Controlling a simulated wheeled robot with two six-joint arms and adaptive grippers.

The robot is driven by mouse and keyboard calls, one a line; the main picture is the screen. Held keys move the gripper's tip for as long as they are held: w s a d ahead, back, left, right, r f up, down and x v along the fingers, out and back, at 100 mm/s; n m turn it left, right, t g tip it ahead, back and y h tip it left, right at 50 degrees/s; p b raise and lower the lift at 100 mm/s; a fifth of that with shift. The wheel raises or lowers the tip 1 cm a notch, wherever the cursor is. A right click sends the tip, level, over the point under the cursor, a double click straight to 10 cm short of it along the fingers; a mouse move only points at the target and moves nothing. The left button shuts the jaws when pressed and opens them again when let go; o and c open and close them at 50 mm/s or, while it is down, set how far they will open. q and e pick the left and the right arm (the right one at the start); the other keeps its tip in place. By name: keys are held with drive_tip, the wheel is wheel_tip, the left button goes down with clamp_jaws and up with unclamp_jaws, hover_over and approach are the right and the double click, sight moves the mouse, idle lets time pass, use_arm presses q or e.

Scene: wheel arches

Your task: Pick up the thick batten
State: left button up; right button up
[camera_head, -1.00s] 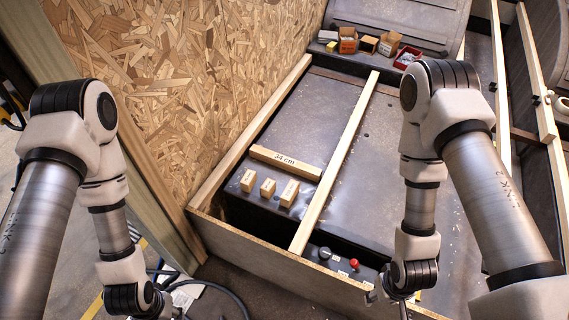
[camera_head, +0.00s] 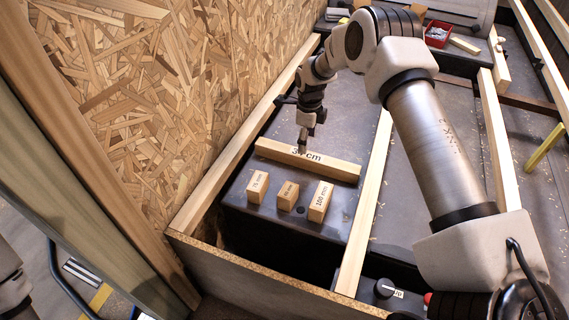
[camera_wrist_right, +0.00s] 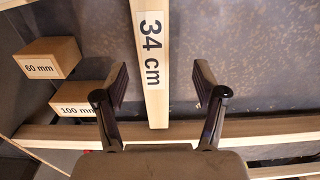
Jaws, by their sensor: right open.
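The thick batten (camera_head: 335,168), a pale wooden bar marked "34 cm", lies on the dark surface behind several small blocks. My right gripper (camera_head: 303,150) is above it, partly covering its label in the head view. In the right wrist view the batten (camera_wrist_right: 152,60) runs between the two spread fingers of the right gripper (camera_wrist_right: 160,82). There is a gap on each side, wider on the right. My left gripper is outside the head view.
Small wooden blocks, including one marked 100 mm (camera_head: 321,201), stand just in front of the batten. A long wooden strip (camera_head: 366,200) runs along its right side. An OSB wall (camera_head: 150,110) rises at left. A red box (camera_head: 438,35) sits at the back.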

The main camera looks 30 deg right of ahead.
sight(307, 154)
drive_tip(key=shift+s+f, duration=0.15)
drive_tip(key=shift+f, duration=0.35)
drive_tip(key=f+b, duration=0.1)
drive_tip(key=f, duration=0.1)
drive_tip(key=f+b, duration=0.1)
drive_tip(key=f, duration=0.1)
drive_tip(key=f+b, duration=0.1)
drive_tip(key=f, duration=0.1)
drive_tip(key=shift+s+a+f+b, duration=0.1)
drive_tip(key=shift+s+a+b, duration=0.05)
drive_tip(key=shift+s+b, duration=0.2)
drive_tip(key=shift+c, duration=1)
clamp_jaws()
